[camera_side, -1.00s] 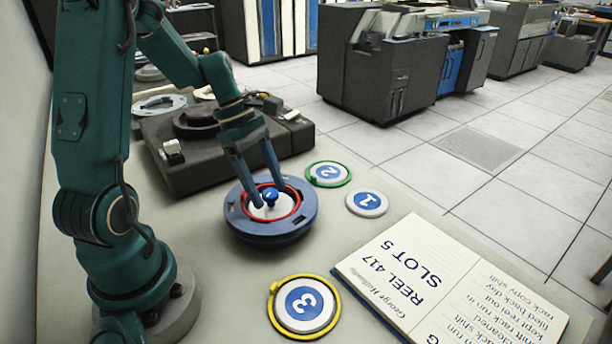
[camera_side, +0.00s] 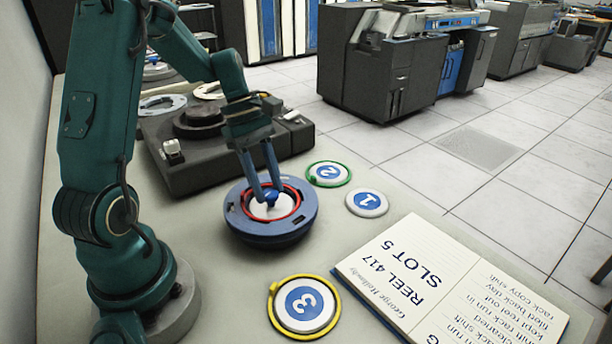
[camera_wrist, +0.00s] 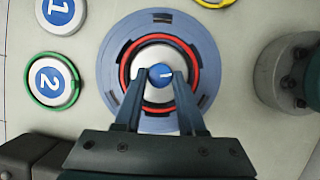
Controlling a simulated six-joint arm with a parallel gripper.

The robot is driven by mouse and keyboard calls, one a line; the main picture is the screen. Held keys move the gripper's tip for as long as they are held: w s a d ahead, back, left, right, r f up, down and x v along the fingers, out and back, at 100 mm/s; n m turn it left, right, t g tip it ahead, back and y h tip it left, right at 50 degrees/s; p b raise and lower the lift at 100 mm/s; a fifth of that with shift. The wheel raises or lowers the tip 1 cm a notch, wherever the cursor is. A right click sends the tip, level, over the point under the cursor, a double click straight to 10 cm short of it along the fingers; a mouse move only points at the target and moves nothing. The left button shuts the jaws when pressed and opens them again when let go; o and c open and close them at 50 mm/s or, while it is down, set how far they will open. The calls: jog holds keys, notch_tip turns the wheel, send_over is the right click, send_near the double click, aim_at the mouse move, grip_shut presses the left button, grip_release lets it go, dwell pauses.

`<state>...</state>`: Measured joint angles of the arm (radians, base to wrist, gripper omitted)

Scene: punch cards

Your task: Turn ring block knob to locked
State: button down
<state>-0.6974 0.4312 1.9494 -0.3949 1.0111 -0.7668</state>
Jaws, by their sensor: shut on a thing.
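The ring block (camera_side: 244,228) is a round blue block with a red ring and a pale centre, standing on the table in the side view. It also shows in the wrist view (camera_wrist: 205,52). Its knob (camera_side: 270,195) is small and blue; in the wrist view the knob (camera_wrist: 160,75) has a white mark pointing right. My gripper (camera_side: 268,198) reaches down over the block, its two fingers shut on the knob from both sides. In the wrist view the fingertips (camera_wrist: 160,74) flank the knob. No locked label is readable.
Discs numbered 2 (camera_side: 328,174), 1 (camera_side: 367,202) and 3 (camera_side: 305,307) lie around the block, 2 rimmed green and 3 rimmed yellow. An open notebook (camera_side: 425,275) lies at front right. A dark tape-deck unit (camera_side: 190,165) stands behind the block.

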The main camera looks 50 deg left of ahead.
jog(key=m, duration=0.2)
jog(key=m+g, duration=0.2)
jog(key=m, duration=0.1)
jog(key=shift+w+m, duration=0.25)
jog(key=shift+m, duration=0.05)
jog(key=m+g, duration=0.1)
jog(key=m, duration=0.1)
jog(key=m+y, duration=0.1)
jog(key=m, duration=0.2)
jog(key=shift+w+d+r+g, duration=0.1)
jog(key=shift+d+g, duration=0.05)
jog(key=shift+g, duration=0.25)
jog(key=shift+m, duration=0.3)
jog(key=c, duration=0.5)
grip_release()
jog(key=shift+v, duration=2.5)
